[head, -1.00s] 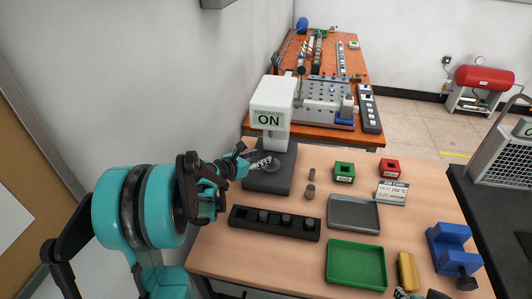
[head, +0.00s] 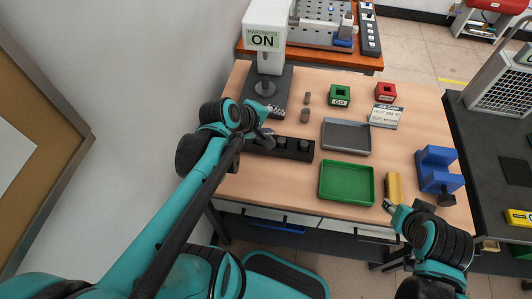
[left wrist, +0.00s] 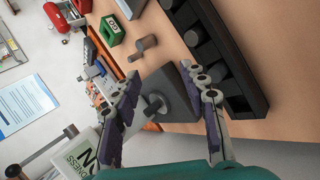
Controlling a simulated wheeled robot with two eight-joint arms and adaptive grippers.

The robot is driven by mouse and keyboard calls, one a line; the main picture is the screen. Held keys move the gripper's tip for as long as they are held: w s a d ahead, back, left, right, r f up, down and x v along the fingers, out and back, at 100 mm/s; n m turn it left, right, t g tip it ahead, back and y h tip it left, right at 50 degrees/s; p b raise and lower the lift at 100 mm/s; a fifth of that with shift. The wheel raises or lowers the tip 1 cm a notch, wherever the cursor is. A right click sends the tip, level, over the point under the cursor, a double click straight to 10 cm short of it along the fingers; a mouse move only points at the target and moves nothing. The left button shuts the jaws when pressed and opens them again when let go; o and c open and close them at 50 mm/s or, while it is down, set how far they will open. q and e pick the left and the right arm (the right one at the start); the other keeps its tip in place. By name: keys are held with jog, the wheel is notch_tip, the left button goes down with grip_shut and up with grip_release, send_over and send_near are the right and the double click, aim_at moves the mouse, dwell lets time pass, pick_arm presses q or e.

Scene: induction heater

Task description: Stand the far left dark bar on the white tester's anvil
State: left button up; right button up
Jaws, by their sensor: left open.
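The white tester (head: 264,38) stands at the back left of the table. Its round grey anvil (head: 265,88) shows below the head. In the left wrist view a short grey cylindrical piece is on the anvil (left wrist: 157,101); I cannot tell whether it is a bar. Dark bars stand in the black rack (head: 300,155), and also show in the left wrist view's rack (left wrist: 250,103). The rack's left end is hidden behind my left gripper (head: 270,122) in the head view. This gripper is open, empty, in front of the anvil. My right gripper (head: 391,206) is near the yellow piece, its jaws unclear.
A grey tray (head: 347,150), a green tray (head: 347,198), a green block (head: 340,92), a red block (head: 386,90), a white card (head: 384,122) and a blue fixture (head: 436,155) occupy the right side.

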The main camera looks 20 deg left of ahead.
pick_arm(q)
jog(key=s+d+f+m+g+y, duration=0.1)
jog(key=s+d+m+y, duration=0.1)
jog(key=s+m, duration=0.8)
jog(key=d+m, duration=0.1)
jog(key=m, duration=0.3)
jog(key=shift+s+m, duration=0.3)
jog(key=shift+s, duration=0.1)
jog(key=shift+s+f+g, duration=0.1)
jog(key=shift+s+g, duration=0.05)
jog(key=shift+g, duration=0.15)
pick_arm(e)
jog(key=shift+s, duration=0.15)
